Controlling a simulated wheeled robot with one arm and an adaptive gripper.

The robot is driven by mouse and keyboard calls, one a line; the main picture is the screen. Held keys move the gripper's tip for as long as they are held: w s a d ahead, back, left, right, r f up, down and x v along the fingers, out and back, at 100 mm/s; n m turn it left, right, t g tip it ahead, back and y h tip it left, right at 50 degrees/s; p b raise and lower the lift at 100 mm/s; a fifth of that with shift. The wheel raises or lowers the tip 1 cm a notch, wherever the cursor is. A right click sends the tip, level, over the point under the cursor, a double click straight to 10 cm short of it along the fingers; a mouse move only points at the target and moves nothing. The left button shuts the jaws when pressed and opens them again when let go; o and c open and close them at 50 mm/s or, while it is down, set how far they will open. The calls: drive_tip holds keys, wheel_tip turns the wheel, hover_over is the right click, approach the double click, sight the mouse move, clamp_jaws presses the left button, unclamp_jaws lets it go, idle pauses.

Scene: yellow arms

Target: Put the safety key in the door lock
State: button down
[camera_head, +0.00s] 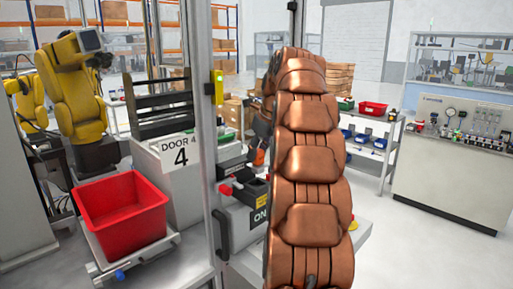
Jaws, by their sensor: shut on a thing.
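My copper-coloured arm fills the middle of the head view. My dark gripper (258,140) shows partly at the arm's left edge. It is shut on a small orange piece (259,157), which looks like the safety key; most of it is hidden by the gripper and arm.
A red bin (122,212) stands on a cart at the left, beside the "DOOR 4" sign (181,155). A black door handle (220,235) is low on the post. A yellow robot arm (75,95) stands behind glass. A bench (455,160) is at the right; floor before it is clear.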

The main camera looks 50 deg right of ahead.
sight(257, 166)
drive_tip(key=shift+f+b, duration=0.4)
drive_tip(key=shift+f, duration=2.05)
drive_tip(key=c, duration=0.7)
unclamp_jaws()
drive_tip(key=shift+v, duration=3.75)
drive_tip(key=shift+a, duration=0.1)
